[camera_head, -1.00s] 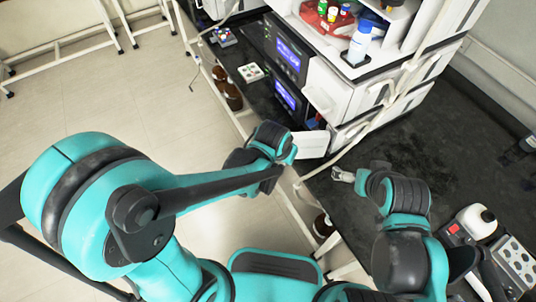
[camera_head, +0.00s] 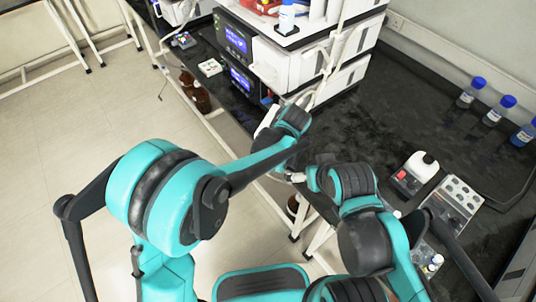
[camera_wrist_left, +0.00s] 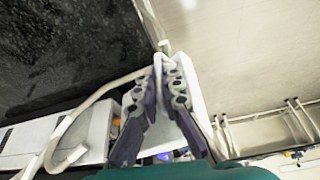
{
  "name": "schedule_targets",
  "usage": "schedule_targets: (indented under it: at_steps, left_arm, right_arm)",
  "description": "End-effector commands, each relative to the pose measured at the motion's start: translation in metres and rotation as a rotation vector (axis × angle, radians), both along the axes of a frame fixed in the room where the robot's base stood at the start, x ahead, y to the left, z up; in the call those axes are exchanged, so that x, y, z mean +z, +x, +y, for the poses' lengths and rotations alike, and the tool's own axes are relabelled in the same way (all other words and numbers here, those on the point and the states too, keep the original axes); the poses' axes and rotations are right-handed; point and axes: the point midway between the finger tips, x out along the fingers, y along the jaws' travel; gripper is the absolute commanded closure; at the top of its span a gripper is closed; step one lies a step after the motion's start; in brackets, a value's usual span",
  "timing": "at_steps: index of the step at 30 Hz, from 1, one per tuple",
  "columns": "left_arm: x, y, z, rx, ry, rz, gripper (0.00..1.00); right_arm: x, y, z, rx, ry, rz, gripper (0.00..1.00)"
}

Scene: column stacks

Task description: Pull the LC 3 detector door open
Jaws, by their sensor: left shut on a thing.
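The detector door looks like a white panel (camera_head: 266,119) standing out from the front of the lowest white unit (camera_head: 328,86) in the instrument stack. It also shows as a white panel (camera_wrist_left: 192,72) around the fingers in the left wrist view. My left gripper (camera_wrist_left: 163,66) is shut on the door's edge. In the head view its fingers are mostly hidden by my own wrist. I cannot read any label on the door. My right gripper (camera_head: 296,178) is near the bench's front edge, apart from the door; its fingers are too small to judge.
A pale tube (camera_wrist_left: 72,128) runs close to my left gripper. Several blue-capped bottles (camera_head: 495,110) stand at the right on the black bench (camera_head: 400,105). A white and grey device (camera_head: 417,173) and a holed block (camera_head: 452,203) sit near my right arm.

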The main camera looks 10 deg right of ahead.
Motion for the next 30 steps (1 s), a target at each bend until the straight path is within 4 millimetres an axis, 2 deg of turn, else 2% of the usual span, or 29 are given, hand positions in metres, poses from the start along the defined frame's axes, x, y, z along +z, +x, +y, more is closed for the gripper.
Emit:
schedule_targets:
  at_steps: [4, 12, 28, 30]
  left_arm:
    - [0.001, 0.000, -0.010, 0.082, 0.000, 0.003, 1.00]
    - [0.000, -0.001, -0.022, 0.074, -0.002, 0.002, 1.00]
    - [0.000, -0.001, -0.025, 0.074, -0.002, 0.001, 1.00]
    - [0.000, -0.001, -0.025, 0.074, -0.002, 0.001, 0.84]
  right_arm:
    - [0.002, 0.000, 0.000, 0.000, 0.000, 0.000, 0.00]
    - [0.003, 0.000, 0.000, 0.000, 0.000, 0.000, 0.00]
    - [0.003, 0.000, 0.000, 0.000, 0.000, 0.000, 0.00]
    - [0.003, 0.000, 0.000, 0.000, 0.000, 0.000, 0.00]
